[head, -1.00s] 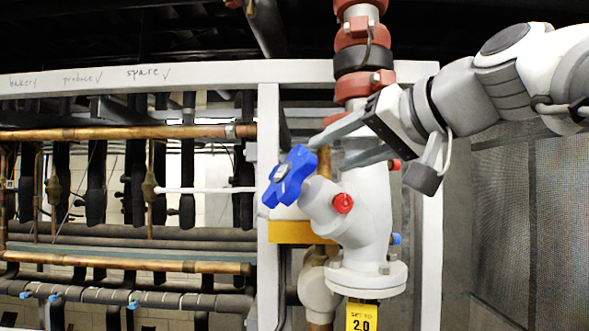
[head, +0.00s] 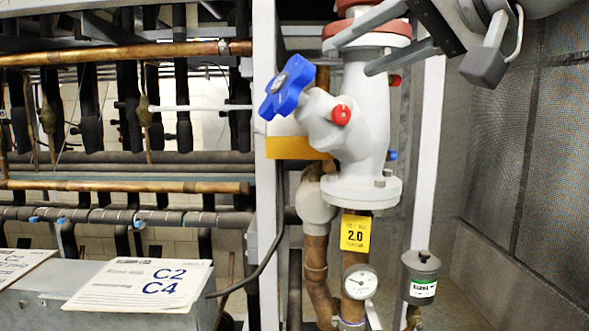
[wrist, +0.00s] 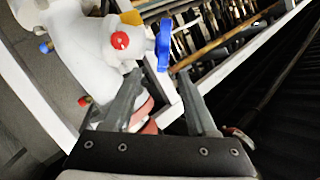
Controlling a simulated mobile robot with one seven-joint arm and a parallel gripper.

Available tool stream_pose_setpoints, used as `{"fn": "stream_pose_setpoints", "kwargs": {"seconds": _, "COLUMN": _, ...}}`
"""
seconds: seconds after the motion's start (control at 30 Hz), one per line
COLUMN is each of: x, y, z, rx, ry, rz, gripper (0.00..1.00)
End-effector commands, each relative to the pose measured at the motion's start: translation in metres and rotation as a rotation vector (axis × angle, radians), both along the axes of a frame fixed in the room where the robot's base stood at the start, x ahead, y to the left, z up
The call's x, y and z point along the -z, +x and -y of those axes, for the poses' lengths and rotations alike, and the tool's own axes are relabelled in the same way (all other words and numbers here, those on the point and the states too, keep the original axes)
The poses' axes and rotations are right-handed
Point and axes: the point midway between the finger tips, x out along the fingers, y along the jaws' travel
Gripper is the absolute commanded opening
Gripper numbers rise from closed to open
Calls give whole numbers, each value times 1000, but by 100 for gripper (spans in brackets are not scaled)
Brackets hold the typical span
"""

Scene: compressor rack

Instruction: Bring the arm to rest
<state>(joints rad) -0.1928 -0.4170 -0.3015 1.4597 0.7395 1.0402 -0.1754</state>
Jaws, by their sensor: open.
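My gripper (head: 345,52) is at the top of the head view, its two grey fingers spread apart and empty, pointing left. It is above and to the right of the blue handwheel (head: 287,87) and in front of the top of the white valve body (head: 362,115). In the wrist view my gripper (wrist: 160,92) is open, with the blue handwheel (wrist: 163,46) showing beyond the fingertips and nothing between the fingers. The white valve (wrist: 85,45) with a red cap fills the upper left there.
A white post (head: 265,200) stands left of the valve and a mesh wall (head: 530,150) at right. Below are a yellow tag (head: 356,233), a gauge (head: 360,282) and a grey canister (head: 421,275). Copper pipes (head: 120,54) run at left. A grey box carries C2 C4 papers (head: 135,284).

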Motion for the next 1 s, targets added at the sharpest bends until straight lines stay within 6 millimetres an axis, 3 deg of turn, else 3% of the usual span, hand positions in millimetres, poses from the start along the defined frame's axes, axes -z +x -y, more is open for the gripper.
{"fn": "stream_pose_setpoints", "kwargs": {"seconds": 0.17, "x": 70, "y": -2, "z": 1, "rx": 40, "ry": -73, "rz": -123, "gripper": 57}}
{"fn": "stream_pose_setpoints", "kwargs": {"seconds": 0.33, "x": 174, "y": -18, "z": 5, "rx": 95, "ry": -217, "rz": -289, "gripper": 57}}
{"fn": "stream_pose_setpoints", "kwargs": {"seconds": 0.5, "x": 276, "y": -49, "z": 14, "rx": 138, "ry": -387, "rz": -438, "gripper": 57}}
{"fn": "stream_pose_setpoints", "kwargs": {"seconds": 0.7, "x": 374, "y": -92, "z": 31, "rx": 172, "ry": -580, "rz": -571, "gripper": 57}}
{"fn": "stream_pose_setpoints", "kwargs": {"seconds": 0.83, "x": 408, "y": -111, "z": 40, "rx": 180, "ry": -662, "rz": -615, "gripper": 57}}
{"fn": "stream_pose_setpoints", "kwargs": {"seconds": 1.0, "x": 423, "y": -120, "z": 45, "rx": 185, "ry": -698, "rz": -636, "gripper": 57}}
